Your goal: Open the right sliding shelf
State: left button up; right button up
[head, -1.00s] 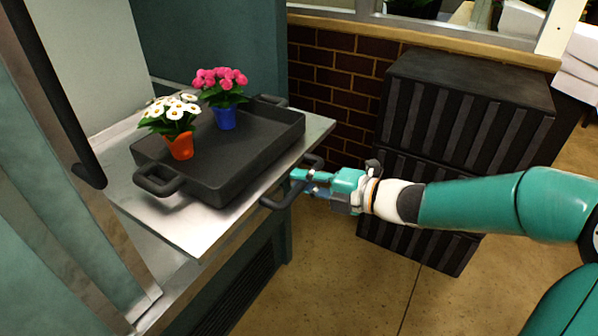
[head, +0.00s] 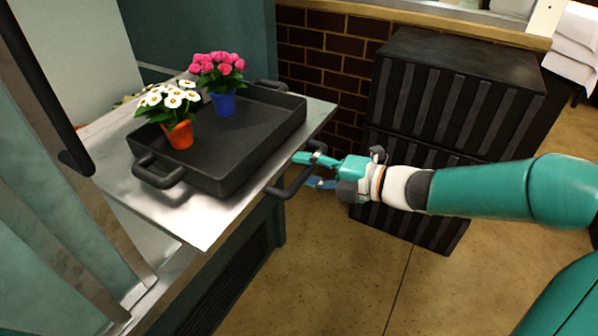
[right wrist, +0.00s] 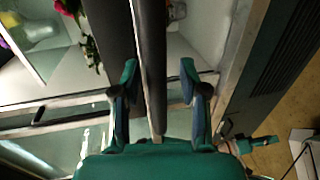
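The right sliding shelf (head: 205,223) is a metal plate standing out from the cabinet. A dark tray (head: 215,178) rests on it. The shelf's dark bar handle (head: 283,192) is on its right edge. My right gripper (head: 308,171) is at this handle, its two fingers spread apart above and below. In the right wrist view its fingers (right wrist: 158,70) are also apart, with a dark bar between them and gaps on both sides. My left gripper is not in the head view; a small teal part (right wrist: 262,142) in the right wrist view may belong to it.
An orange pot of white flowers (head: 178,135) and a blue pot of pink flowers (head: 223,103) stand in the tray. Stacked black crates (head: 455,90) stand behind my right arm by a brick wall (head: 325,55). The floor (head: 340,275) below the gripper is clear.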

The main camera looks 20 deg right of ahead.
jog(key=shift+s+d+r, duration=0.1)
jog(key=shift+s+d, duration=0.05)
jog(key=shift+d, duration=0.05)
jog(key=v, duration=1.1)
jog(key=shift+s, duration=0.25)
jog(key=shift+d, duration=0.1)
jog(key=shift+w, duration=0.1)
